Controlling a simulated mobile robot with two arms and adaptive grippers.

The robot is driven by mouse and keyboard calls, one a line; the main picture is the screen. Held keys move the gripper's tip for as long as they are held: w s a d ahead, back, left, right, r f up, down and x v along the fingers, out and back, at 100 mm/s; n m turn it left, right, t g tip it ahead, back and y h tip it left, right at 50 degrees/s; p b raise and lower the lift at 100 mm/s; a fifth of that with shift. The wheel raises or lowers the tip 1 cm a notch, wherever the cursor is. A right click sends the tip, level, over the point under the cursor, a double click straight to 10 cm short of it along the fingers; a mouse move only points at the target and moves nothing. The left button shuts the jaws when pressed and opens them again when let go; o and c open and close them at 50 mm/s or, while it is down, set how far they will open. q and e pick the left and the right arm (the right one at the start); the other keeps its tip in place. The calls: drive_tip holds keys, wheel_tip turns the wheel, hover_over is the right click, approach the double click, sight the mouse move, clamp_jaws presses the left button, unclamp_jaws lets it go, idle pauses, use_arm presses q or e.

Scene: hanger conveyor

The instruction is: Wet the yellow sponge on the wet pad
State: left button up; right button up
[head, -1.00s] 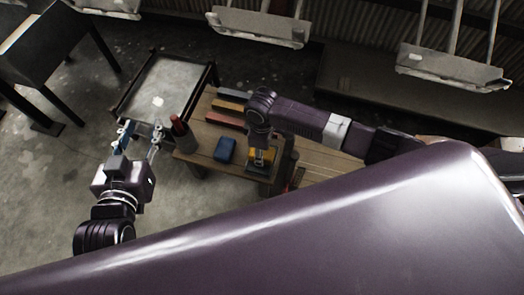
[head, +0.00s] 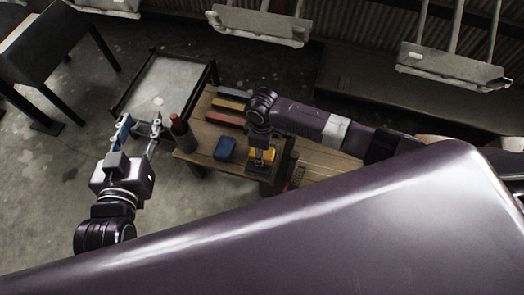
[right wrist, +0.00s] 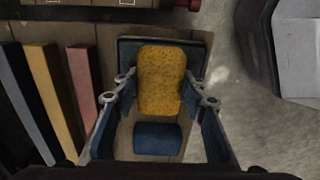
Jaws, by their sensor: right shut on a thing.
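The yellow sponge (right wrist: 161,78) lies over the dark wet pad (right wrist: 127,50) in the right wrist view. It also shows under my right arm in the head view (head: 263,157). My right gripper (right wrist: 161,88) has a finger on each side of the sponge and is shut on it. The sponge appears to be at the pad, but I cannot tell whether it presses on it. My left gripper (head: 140,130) is open and empty, left of the wooden table.
A blue block (head: 225,149) lies left of the sponge on the wooden table (head: 203,158). A red bottle in a grey holder (head: 181,130) stands at the table's left edge. Coloured bars (head: 230,104) lie at the back. A low framed tray (head: 172,85) stands behind; hangers (head: 262,25) hang above.

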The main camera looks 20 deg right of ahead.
use_arm(q)
drive_tip(key=shift+w+r, duration=0.1)
drive_tip(key=shift+r, duration=0.25)
use_arm(e)
drive_tip(key=shift+f, duration=0.15)
use_arm(q)
drive_tip(key=shift+d+f, duration=0.1)
idle(0.4)
